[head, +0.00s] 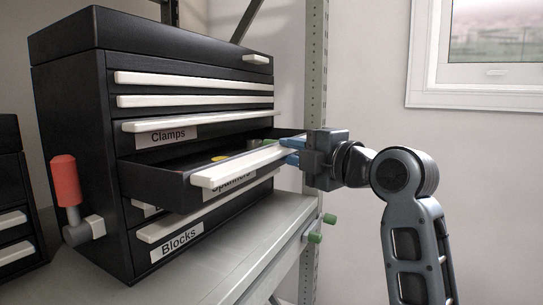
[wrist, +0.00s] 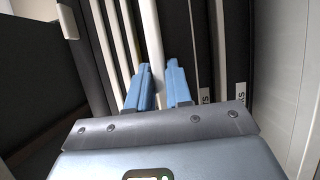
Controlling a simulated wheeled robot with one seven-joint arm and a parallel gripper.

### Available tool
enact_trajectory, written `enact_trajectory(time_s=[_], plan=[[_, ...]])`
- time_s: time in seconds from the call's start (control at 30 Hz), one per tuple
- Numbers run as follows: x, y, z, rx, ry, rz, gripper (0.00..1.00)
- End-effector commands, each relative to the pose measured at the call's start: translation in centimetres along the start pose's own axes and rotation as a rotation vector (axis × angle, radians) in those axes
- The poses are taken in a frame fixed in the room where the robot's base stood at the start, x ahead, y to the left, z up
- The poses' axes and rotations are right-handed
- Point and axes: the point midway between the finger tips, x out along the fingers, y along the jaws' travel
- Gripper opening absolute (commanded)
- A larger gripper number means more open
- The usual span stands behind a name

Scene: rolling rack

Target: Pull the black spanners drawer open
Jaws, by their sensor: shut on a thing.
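The black spanners drawer (head: 153,185) stands pulled out of the black tool chest (head: 85,150) in the head view. Its "Spanners" label is partly hidden under its long white handle (head: 232,168). My gripper (head: 290,149) is at the right end of this handle, its blue fingers shut on it. In the wrist view my two blue fingers (wrist: 159,88) stand on either side of a white handle bar (wrist: 152,35). A yellow thing (head: 219,158) and a green thing (head: 267,144) show inside the drawer, partly hidden.
The clamps drawer (head: 205,131) above and the blocks drawer (head: 205,218) below look shut. The chest stands on a grey rack shelf (head: 215,258) with an upright post (head: 316,80) at right. A red-handled tool (head: 66,182) is at the chest's left side.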

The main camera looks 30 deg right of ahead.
Motion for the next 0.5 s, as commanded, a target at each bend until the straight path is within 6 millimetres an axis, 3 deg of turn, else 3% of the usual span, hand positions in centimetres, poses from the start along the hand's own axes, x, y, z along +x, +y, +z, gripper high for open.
enact_trajectory(time_s=[0.2,0.5], plan=[[-3.0,-0.2,1.3,0.0,-0.001,-0.003,0.0],[-4.4,-0.1,1.9,0.001,0.001,-0.003,0.0]])
